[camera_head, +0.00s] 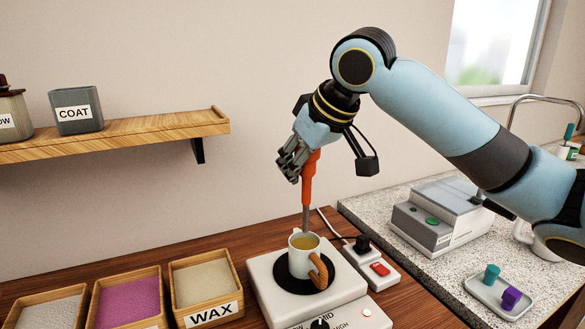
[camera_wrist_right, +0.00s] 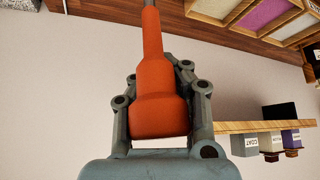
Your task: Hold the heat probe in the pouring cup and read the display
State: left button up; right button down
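The heat probe (camera_head: 308,185) has an orange handle and a grey metal shaft. My right gripper (camera_head: 296,160) is shut on its handle and holds it upright, shaft down. The handle also shows between the fingers in the right wrist view (camera_wrist_right: 158,85). The white pouring cup (camera_head: 301,262) holds yellowish liquid and has a tan handle. It stands on the black plate of a white heater (camera_head: 268,285). The shaft's lower end is at the cup's back rim in the head view; I cannot tell whether it is inside. No probe display is readable. My left gripper is not in view.
Wooden bins (camera_head: 205,285) stand left of the heater, one labelled WAX. A power strip (camera_head: 375,270) with a red switch lies right of it. A grey device (camera_head: 437,215) and a tray (camera_head: 502,296) with teal and purple pieces are on the speckled counter. A shelf (camera_head: 150,132) is on the wall.

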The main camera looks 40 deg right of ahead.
notch_tip(320, 180, down, 7)
jog(key=b, duration=0.4)
jog(key=shift+w+d, duration=0.25)
jog(key=shift+d, duration=0.05)
dwell(7.0)
